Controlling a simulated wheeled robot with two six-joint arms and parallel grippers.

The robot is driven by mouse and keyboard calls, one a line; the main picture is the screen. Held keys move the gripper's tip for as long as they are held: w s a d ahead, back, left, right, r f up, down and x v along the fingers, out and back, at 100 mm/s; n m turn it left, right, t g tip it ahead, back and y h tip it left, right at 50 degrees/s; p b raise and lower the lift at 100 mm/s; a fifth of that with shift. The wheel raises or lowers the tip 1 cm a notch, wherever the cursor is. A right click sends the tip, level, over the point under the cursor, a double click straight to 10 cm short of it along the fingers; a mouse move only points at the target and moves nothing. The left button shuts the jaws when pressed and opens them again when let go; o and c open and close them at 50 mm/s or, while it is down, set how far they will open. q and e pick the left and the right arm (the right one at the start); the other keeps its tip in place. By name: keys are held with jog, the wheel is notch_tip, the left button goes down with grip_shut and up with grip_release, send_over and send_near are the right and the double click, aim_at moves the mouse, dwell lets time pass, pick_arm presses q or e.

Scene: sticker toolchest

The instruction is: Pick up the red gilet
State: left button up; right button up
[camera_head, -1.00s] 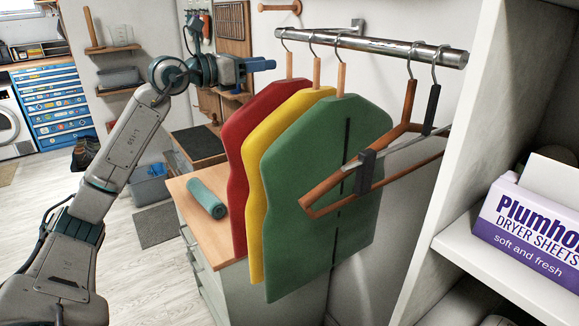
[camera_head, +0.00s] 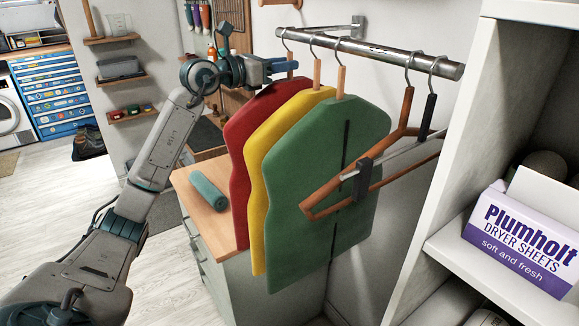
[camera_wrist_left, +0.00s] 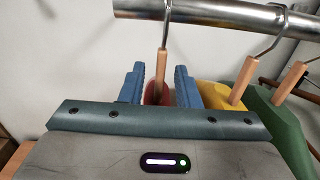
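The red gilet (camera_head: 243,128) hangs leftmost on the metal rail (camera_head: 400,52), on a hanger with a wooden stem. My left gripper (camera_head: 286,67) is at the top of that hanger, just above the gilet's neck. In the left wrist view, its two blue fingers (camera_wrist_left: 158,85) stand apart on either side of the wooden stem (camera_wrist_left: 160,78), with a gap visible on both sides. Only a little of the red gilet (camera_wrist_left: 150,96) shows between the fingers there. My right gripper is not in view.
A yellow gilet (camera_head: 258,190) and a green gilet (camera_head: 310,200) hang close on the right, then empty hangers (camera_head: 385,160). A wooden-topped cabinet (camera_head: 188,182) with a teal roll (camera_head: 208,190) stands below. A white shelf (camera_head: 450,240) with a dryer-sheet box (camera_head: 520,240) is at the right.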

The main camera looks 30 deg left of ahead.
pick_arm(q)
grip_shut()
dwell(1.2)
